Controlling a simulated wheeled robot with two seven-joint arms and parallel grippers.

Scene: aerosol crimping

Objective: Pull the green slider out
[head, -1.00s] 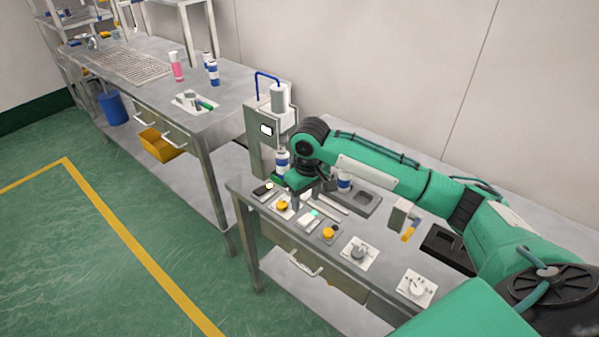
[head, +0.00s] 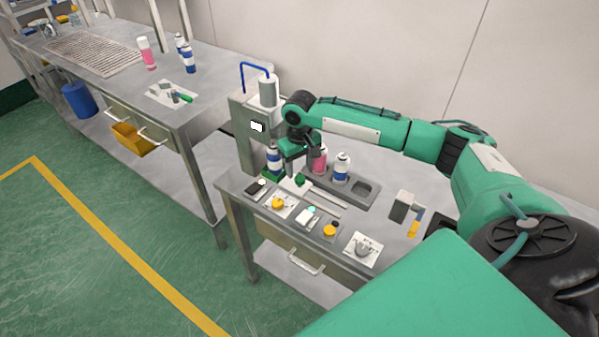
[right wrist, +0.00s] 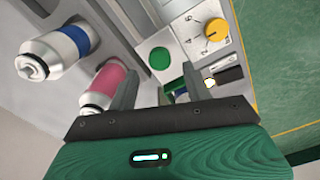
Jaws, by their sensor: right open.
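A green round knob (head: 300,181) stands on a pale plate at the foot of the crimping machine (head: 252,125). In the right wrist view the knob (right wrist: 159,58) lies just beyond and between the fingertips. A green part (head: 272,176) shows below a white can with a blue band (head: 274,157) at the machine. It also shows by the right finger in the wrist view (right wrist: 175,86). I cannot tell how knob and green part are joined. My right gripper (head: 297,166) is open and empty, above the knob and apart from it. My left gripper is out of view.
A pink can (head: 319,159) and another blue-banded can (head: 342,168) stand in a grey tray (head: 372,203) close behind the gripper. A yellow dial (head: 278,203), a black item (head: 256,188) and small panels line the bench front.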

